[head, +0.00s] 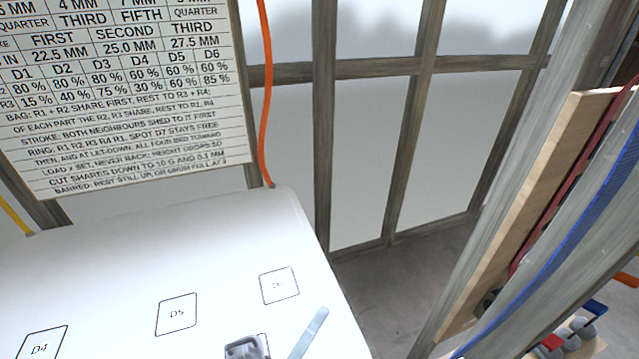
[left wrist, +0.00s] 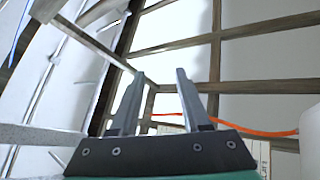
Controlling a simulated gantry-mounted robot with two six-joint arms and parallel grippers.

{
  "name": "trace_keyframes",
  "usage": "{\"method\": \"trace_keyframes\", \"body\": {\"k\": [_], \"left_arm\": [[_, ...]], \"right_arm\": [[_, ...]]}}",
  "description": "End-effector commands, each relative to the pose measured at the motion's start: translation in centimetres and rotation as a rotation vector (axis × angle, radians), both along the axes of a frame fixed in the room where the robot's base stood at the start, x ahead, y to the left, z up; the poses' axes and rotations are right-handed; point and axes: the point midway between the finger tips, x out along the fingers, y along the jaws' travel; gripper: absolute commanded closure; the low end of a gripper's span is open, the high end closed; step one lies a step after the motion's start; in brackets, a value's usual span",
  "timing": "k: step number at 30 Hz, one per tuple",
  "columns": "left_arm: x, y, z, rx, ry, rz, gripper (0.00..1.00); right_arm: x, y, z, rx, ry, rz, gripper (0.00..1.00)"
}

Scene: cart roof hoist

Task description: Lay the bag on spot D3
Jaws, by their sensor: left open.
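My left gripper (left wrist: 161,73) shows in the left wrist view, with its two grey fingers apart and nothing between them. I cannot make out either gripper clearly in the head view. Spot D3 is not in view. Spots D4 (head: 40,347), D5 (head: 177,314) and a third one, probably D6 (head: 279,286), are outlined and bare on the white surface (head: 225,255). I cannot identify the bag in either view. A dark grey piece (head: 243,347) with a loop-like top is cut off by the head view's bottom edge.
A printed board (head: 120,90) stands behind the white surface. An orange hose (head: 265,100) hangs beside it and shows in the left wrist view (left wrist: 260,131). A pale blue strip (head: 309,332) lies near the right edge. Wooden framing (head: 325,120) and a post with a blue strap (head: 560,235) stand right.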

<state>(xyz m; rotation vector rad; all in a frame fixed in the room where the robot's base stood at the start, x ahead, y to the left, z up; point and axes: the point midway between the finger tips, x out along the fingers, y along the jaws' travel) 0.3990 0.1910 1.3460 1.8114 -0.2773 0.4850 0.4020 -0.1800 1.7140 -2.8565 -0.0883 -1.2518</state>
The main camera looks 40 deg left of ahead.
Motion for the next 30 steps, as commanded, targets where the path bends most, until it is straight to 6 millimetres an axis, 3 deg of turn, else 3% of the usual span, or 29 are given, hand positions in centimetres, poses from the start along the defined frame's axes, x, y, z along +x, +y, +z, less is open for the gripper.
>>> {"method": "trace_keyframes", "body": {"k": [1, 3, 6, 9, 12, 16, 25, 28, 30], "left_arm": [[1.4, -2.1, 6.1, 0.148, -0.121, -0.014, 0.53], [2.4, -4.6, 12.9, 0.376, -0.239, 0.013, 0.53], [2.9, -6.2, 21.5, 0.675, -0.348, 0.151, 0.53], [2.5, -5.4, 28.5, 0.887, -0.375, 0.354, 0.53], [1.4, -3.4, 33.4, 0.991, -0.348, 0.537, 0.53], [0.3, -1.5, 36.4, 1.031, -0.305, 0.665, 0.53], [0.2, -1.1, 36.9, 1.038, -0.291, 0.686, 0.53], [0.2, -1.1, 38.2, 1.037, -0.291, 0.685, 0.53], [0.2, -1.1, 40.2, 1.036, -0.292, 0.684, 0.53]], "right_arm": [[0.0, 0.0, 0.0, 0.0, 0.0, 0.0, 0.0], [0.0, 0.0, 0.0, 0.0, 0.0, 0.0, 0.0], [0.0, 0.0, 0.0, 0.0, 0.0, 0.0, 0.0], [0.0, 0.0, 0.0, 0.0, 0.0, 0.0, 0.0], [0.0, 0.0, 0.0, 0.0, 0.0, 0.0, 0.0], [0.0, 0.0, 0.0, 0.0, 0.0, 0.0, 0.0], [0.0, 0.0, 0.1, 0.0, 0.0, 0.0, 0.0], [0.0, 0.0, 1.4, 0.0, 0.001, 0.0, 0.0], [0.0, 0.0, 3.5, 0.0, 0.0, 0.0, 0.0]]}}
